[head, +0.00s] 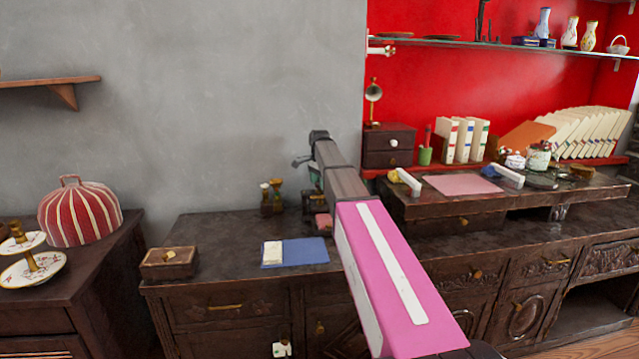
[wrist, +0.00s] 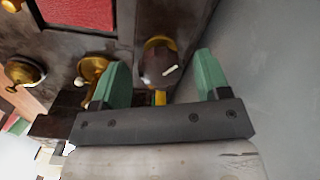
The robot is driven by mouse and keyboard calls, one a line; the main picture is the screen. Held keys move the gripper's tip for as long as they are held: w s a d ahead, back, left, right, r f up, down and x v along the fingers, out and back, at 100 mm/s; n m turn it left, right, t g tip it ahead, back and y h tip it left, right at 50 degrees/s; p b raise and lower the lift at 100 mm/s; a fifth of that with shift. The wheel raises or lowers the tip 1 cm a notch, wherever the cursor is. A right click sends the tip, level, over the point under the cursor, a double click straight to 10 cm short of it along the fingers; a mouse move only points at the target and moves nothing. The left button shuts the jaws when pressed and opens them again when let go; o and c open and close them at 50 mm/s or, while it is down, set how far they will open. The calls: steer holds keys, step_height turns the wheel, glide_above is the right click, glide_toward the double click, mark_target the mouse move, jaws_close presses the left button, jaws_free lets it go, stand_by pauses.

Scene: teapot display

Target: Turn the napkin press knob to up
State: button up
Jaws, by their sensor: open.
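My gripper (wrist: 207,78) is open in the wrist view, its green fingers spread. A round brass knob (wrist: 160,58) with a glossy dark middle shows between and beyond the fingertips. I see no contact with it. Another brass piece (wrist: 92,70) is partly behind the left finger. They sit beside a dark wooden piece with a red panel (wrist: 75,12); this may be the napkin press. In the head view, my gripper (head: 312,172) is over the back of the dark cabinet, partly hidden by my arm. A small reddish object (head: 323,222) lies below it. The knob's setting cannot be read.
Small brass-and-dark pieces (head: 271,196) stand left of my gripper near the grey wall (head: 200,90). A raised desk section (head: 430,205) stands at right. Free room lies between box and cloth.

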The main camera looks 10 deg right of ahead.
steer(key=c, duration=0.9)
